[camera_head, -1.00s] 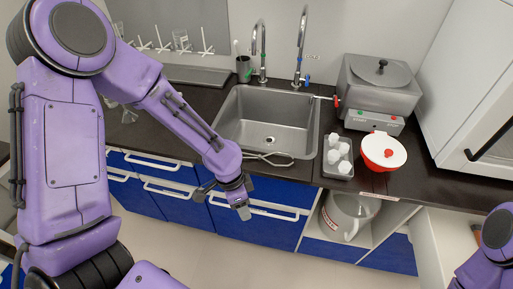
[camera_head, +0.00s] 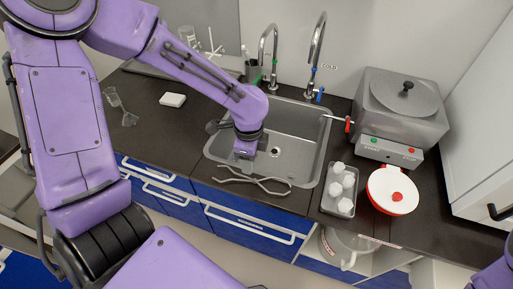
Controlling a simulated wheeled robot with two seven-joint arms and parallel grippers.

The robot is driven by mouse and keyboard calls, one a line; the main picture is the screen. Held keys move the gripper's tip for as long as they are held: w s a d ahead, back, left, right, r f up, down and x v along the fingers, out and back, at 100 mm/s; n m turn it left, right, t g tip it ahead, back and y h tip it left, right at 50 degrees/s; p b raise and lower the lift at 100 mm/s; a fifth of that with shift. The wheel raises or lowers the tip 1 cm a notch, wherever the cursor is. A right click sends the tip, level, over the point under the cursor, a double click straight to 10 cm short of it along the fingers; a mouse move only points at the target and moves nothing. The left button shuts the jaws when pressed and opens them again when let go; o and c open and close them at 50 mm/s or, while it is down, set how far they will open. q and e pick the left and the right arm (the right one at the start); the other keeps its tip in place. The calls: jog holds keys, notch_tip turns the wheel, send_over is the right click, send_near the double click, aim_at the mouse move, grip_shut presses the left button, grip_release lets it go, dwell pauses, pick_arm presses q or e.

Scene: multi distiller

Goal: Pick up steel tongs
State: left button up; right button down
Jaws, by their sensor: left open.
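The steel tongs (camera_head: 264,182) lie on the dark counter along the front edge of the sink, with their thin arms crossing. My left gripper (camera_head: 244,163) points down just behind the left part of the tongs, over the sink's front rim. It is open and seems to hold nothing. Its fingertips are small in this view, and I cannot tell the exact gap to the tongs. My right gripper is out of view; only a purple bit of my right arm shows at the lower right corner.
The steel sink (camera_head: 308,150) has two tall taps (camera_head: 316,55) behind it. A tray of white bottles (camera_head: 340,190), a red bowl with a white lid (camera_head: 393,190) and a steel distiller (camera_head: 400,110) stand to the right. A white block (camera_head: 173,100) lies on the left counter.

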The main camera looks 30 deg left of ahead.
aim_at(251, 178)
pick_arm(q)
jog(key=f, duration=0.8)
jog(key=shift+s+d+f, duration=0.2)
grip_shut()
